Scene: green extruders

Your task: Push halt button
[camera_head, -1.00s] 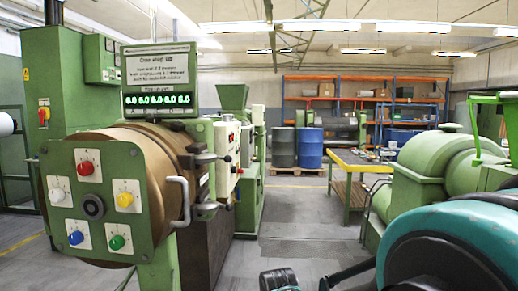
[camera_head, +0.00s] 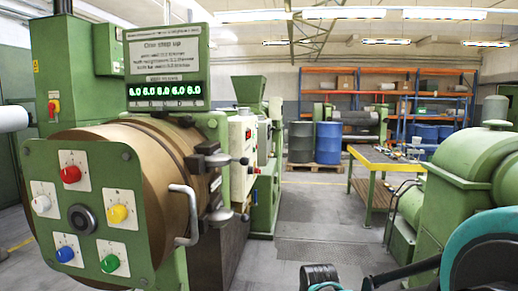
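A green square panel (camera_head: 84,160) on the front of a brown-drummed machine faces me at the left. It carries a red button (camera_head: 70,174), a white button (camera_head: 41,204), a yellow button (camera_head: 117,214), a blue button (camera_head: 65,254) and a green button (camera_head: 110,263). A dark round part (camera_head: 81,218) sits in the middle. No readable label marks which one is the halt button. A dark end part at the bottom edge, which seems to be my gripper (camera_head: 320,277), is low, right of the panel and apart from it. Its fingers cannot be made out.
A silver handle (camera_head: 188,215) and dark clamp (camera_head: 215,162) stick out right of the panel. A lit display (camera_head: 165,90) stands above. A yellow-edged table (camera_head: 385,160), blue barrel (camera_head: 328,142) and green machine (camera_head: 475,190) stand farther right. The floor between is open.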

